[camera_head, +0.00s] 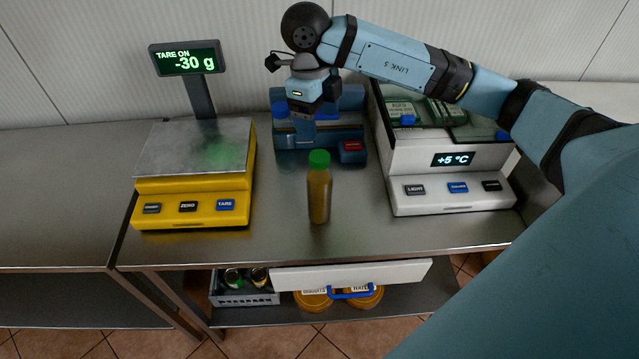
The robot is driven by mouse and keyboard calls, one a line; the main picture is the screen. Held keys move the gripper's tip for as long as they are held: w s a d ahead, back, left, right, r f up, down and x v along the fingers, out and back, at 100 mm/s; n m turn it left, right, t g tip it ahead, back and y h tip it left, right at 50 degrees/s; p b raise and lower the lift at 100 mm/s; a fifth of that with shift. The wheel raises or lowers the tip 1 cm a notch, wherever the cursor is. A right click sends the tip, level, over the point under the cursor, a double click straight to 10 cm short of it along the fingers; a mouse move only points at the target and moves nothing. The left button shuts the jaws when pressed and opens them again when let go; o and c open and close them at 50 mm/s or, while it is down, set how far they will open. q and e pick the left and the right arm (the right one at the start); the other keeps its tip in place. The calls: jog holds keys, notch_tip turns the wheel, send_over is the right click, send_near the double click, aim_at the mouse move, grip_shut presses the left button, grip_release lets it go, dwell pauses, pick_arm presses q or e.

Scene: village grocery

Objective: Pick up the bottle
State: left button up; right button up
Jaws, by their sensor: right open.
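The bottle (319,195) stands upright on the metal counter. It has a brownish-yellow body and a green cap. My right gripper (303,112) hangs above and behind the bottle, in front of the blue machine, apart from the bottle. Its jaws are open and it holds nothing that I can see; its fingertips are hard to make out against the dark blue machine. My left gripper is not in view.
A yellow scale (190,187) reading -30 g stands left of the bottle. A blue machine (345,132) is behind it, and a white cooler (450,180) showing +5 °C stands right. A drawer (400,272) with a blue handle sits below the counter's front edge. The counter (275,225) around the bottle is clear.

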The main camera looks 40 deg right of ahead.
aim_at(319, 156)
jog(key=f, duration=0.4)
jog(key=f+p, duration=0.1)
jog(key=f, duration=0.2)
jog(key=shift+s+d, duration=0.15)
jog(key=shift+s, duration=0.25)
notch_tip(319, 156, down, 5)
jog(key=shift+w+r+p, duration=0.1)
jog(key=shift+p, duration=0.8)
jog(key=shift+f, duration=0.4)
grip_shut()
